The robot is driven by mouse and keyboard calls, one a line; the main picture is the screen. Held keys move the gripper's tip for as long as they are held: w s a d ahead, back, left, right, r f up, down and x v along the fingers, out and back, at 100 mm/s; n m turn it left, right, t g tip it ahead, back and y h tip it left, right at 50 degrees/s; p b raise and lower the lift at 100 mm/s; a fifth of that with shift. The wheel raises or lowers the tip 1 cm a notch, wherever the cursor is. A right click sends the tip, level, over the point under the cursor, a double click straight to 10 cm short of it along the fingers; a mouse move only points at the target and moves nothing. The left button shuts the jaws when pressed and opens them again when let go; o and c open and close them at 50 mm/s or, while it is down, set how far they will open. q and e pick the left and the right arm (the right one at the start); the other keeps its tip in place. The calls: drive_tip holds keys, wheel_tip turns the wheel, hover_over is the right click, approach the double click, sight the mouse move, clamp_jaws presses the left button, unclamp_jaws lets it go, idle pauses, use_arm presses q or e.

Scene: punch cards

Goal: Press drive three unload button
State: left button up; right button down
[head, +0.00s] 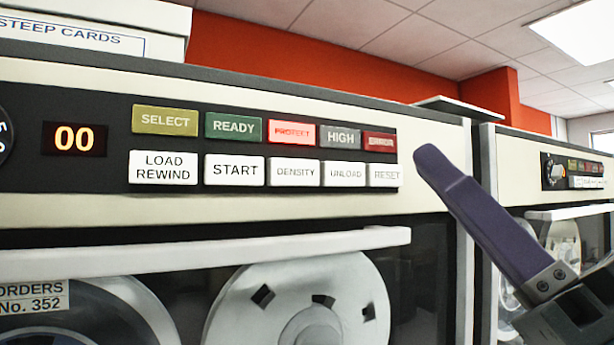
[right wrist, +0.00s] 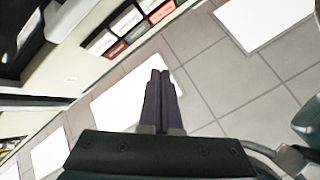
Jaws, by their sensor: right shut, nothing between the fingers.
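The white UNLOAD button (head: 344,173) sits in the lower row of the control panel on the tape drive in front of me, between DENSITY (head: 295,172) and RESET (head: 386,174). My right gripper (head: 428,158) is shut and empty, its purple fingers together. In the head view its tips show just right of the RESET button, over the cream front. The right wrist view shows the shut fingers (right wrist: 160,85) pointing toward the panel buttons (right wrist: 128,22), with a visible gap. My left gripper is not in view. The drive's number is not readable here.
Upper lamps include a lit red PROTECT (head: 292,132); the display (head: 75,139) reads 00. A pale ledge (head: 250,250) juts out below the panel, above a tape reel (head: 300,300). Another drive (head: 565,172) stands to the right. A box (head: 90,30) sits on top at left.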

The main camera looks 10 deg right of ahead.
sight(372, 187)
drive_tip(key=shift+w+a+b, duration=0.4)
drive_tip(key=shift+w, duration=0.75)
drive_tip(key=shift+w+a+b, duration=0.4)
drive_tip(key=shift+w+a, duration=0.05)
drive_tip(key=shift+w, duration=0.7)
drive_tip(key=shift+w+a+b, duration=0.4)
drive_tip(key=shift+w, duration=0.75)
drive_tip(key=shift+w, duration=0.1)
drive_tip(key=shift+w+a, duration=0.15)
drive_tip(key=shift+w, duration=0.15)
